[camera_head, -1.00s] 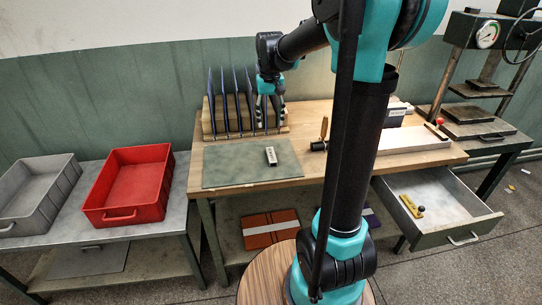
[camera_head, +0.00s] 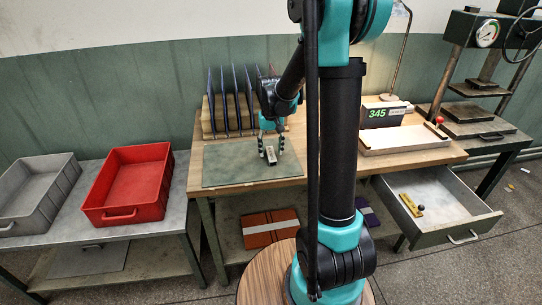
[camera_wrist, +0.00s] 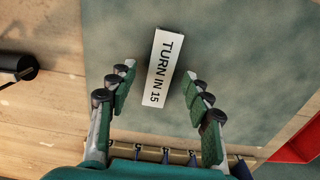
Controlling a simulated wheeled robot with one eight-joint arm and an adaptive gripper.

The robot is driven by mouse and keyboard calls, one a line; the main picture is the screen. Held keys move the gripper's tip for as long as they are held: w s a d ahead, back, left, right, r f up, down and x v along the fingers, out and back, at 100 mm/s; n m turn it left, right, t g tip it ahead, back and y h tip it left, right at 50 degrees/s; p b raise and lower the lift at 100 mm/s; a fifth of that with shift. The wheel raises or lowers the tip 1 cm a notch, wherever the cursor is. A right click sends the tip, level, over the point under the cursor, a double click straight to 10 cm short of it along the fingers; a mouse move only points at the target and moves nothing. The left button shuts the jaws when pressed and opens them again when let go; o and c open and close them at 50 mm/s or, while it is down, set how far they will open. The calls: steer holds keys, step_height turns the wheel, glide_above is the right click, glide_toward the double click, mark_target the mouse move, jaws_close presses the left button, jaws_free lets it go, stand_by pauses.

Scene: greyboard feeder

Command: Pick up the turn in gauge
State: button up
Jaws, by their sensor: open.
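The turn in gauge (camera_wrist: 163,68) is a small white block marked "TURN IN 15". It lies on the grey-green mat (camera_wrist: 255,40) on the wooden table. It also shows in the head view (camera_head: 270,156), partly hidden by the fingers. My gripper (camera_wrist: 160,87) is open above the mat, with one finger on each side of the block. A gap shows on both sides, so the fingers do not appear to touch it. My gripper also shows in the head view (camera_head: 271,155).
A rack with upright blue boards (camera_head: 228,105) stands behind the mat. A red tray (camera_head: 160,202) and a grey tray (camera_head: 12,210) are on the left bench. At right are a display reading 345 (camera_head: 377,113), a white plate (camera_head: 405,139) and an open drawer (camera_head: 465,222).

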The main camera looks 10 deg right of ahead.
steer(key=shift+f, duration=0.45)
jaws_close()
steer(key=shift+r, duration=0.1)
